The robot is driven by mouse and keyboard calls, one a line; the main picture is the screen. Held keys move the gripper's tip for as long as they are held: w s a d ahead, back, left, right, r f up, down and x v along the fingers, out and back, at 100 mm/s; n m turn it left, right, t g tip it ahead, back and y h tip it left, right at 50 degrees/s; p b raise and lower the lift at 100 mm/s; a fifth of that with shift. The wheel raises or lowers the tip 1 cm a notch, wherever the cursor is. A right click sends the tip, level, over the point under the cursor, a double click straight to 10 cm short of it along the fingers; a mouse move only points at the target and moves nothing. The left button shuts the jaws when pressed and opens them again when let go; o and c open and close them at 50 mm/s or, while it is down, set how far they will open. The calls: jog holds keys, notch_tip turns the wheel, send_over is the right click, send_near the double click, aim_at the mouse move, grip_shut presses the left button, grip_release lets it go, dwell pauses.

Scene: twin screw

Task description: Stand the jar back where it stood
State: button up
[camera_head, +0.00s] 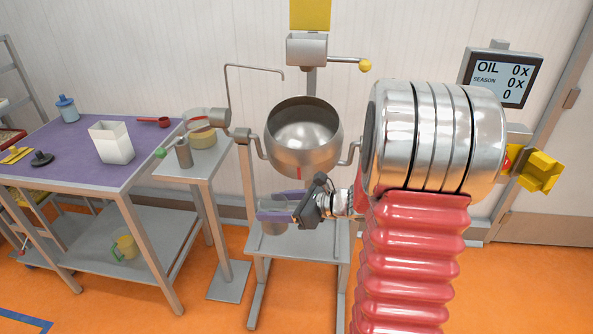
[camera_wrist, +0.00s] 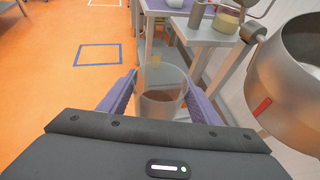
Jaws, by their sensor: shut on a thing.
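My gripper (camera_head: 276,214) has purple fingers and is shut on a clear jar (camera_wrist: 162,92) with brown contents low inside. In the wrist view the jar stands between the two fingers and looks roughly upright. In the head view the jar (camera_head: 273,229) is partly hidden by the fingers and is below the steel kettle, in front of its stand. I cannot tell whether its base touches anything. No mark of where it stood is clear to me.
The tilted steel kettle (camera_head: 305,135) hangs close above my gripper. A small side table (camera_head: 200,165) at left holds a grey can (camera_head: 183,153) and round tubs. The purple-topped table (camera_head: 75,145) carries a white container (camera_head: 112,142) and a red scoop (camera_head: 152,122). Orange floor is open in front.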

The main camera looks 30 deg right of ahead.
jog(key=a+f+n+g+y, duration=0.3)
jog(key=a+f, duration=1.1)
jog(key=f, duration=0.5)
jog(key=shift+w+n, duration=0.25)
jog(key=shift+n, duration=0.35)
jog(key=shift+a, duration=0.1)
